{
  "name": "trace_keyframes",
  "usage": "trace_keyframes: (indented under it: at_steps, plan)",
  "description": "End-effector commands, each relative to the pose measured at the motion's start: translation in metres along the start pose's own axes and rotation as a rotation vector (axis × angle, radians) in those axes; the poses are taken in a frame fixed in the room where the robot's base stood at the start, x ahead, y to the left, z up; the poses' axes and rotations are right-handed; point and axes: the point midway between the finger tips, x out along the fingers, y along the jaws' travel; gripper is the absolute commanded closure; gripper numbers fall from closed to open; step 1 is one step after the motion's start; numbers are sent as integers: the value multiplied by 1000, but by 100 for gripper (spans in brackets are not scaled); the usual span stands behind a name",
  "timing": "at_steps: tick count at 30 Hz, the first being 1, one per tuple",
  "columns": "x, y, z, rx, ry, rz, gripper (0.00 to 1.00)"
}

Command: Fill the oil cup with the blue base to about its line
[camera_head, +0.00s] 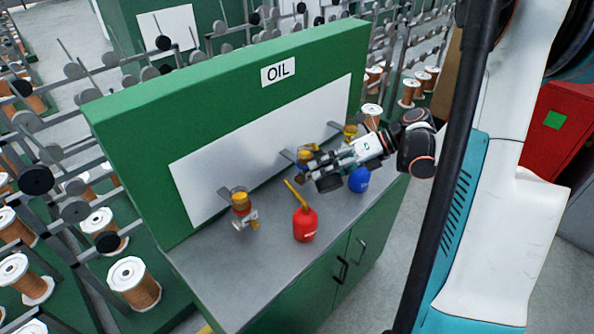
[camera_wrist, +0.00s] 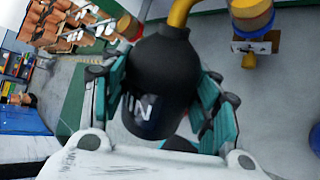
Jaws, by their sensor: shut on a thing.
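My gripper (camera_wrist: 165,100) is shut around a black oil can (camera_wrist: 165,65) with white lettering and a yellow spout (camera_wrist: 180,12). In the head view, my gripper (camera_head: 325,178) holds it above the right half of the bench, partly hidden by the fingers. An oil cup with a blue base (camera_wrist: 253,20) is at the upper right of the wrist view, beside and apart from the spout. In the head view, the blue-base cup (camera_head: 305,153) is by the back panel just beyond my gripper, partly covered. Its fill line is too small to make out.
A red oil can (camera_head: 305,224) with a yellow spout stands on the bench (camera_head: 215,275). A blue can (camera_head: 358,181) stands at right, near my gripper. Other cups are a red-base cup (camera_head: 241,203) at left and another cup (camera_head: 350,131) at right. The green OIL panel (camera_head: 130,120) rises behind.

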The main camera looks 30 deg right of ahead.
Motion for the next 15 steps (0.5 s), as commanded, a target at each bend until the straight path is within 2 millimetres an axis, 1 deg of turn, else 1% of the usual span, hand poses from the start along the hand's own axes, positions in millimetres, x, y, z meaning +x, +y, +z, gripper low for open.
trace_keyframes:
  at_steps: [8, 15]
  plan:
    - [1, -1, -1, -14, -11, 2, 81]
    - [11, -15, -10, -137, -102, 0, 81]
